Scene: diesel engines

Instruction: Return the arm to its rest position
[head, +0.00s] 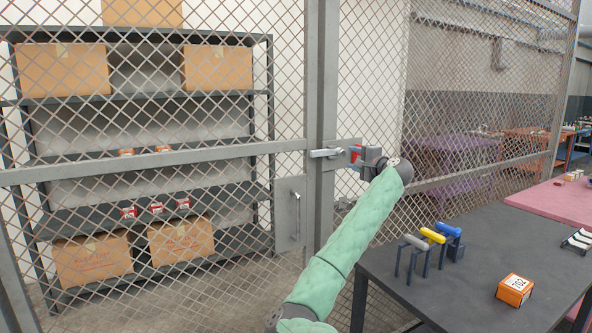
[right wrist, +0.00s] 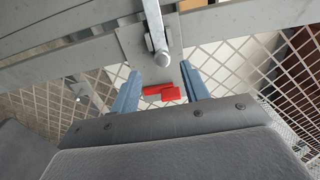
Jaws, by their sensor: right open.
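My green-sleeved right arm (head: 355,235) reaches up from the bottom centre of the head view to the mesh gate's latch. My right gripper (head: 362,160) is at its end, close to the metal latch handle (head: 325,153). In the right wrist view its two blue fingers (right wrist: 160,72) are spread apart. A small red part (right wrist: 165,92) shows between them; it does not look clamped, and I cannot tell its distance. The latch bar (right wrist: 156,30) lies just ahead of the fingers. My left gripper is not in view.
A mesh fence with a gate post (head: 322,90) stands in front. Behind it is a shelf (head: 150,97) with cardboard boxes. At right, a dark table (head: 455,285) holds several T-handled tools (head: 432,237) and an orange box (head: 514,290). A pink table (head: 555,203) adjoins behind.

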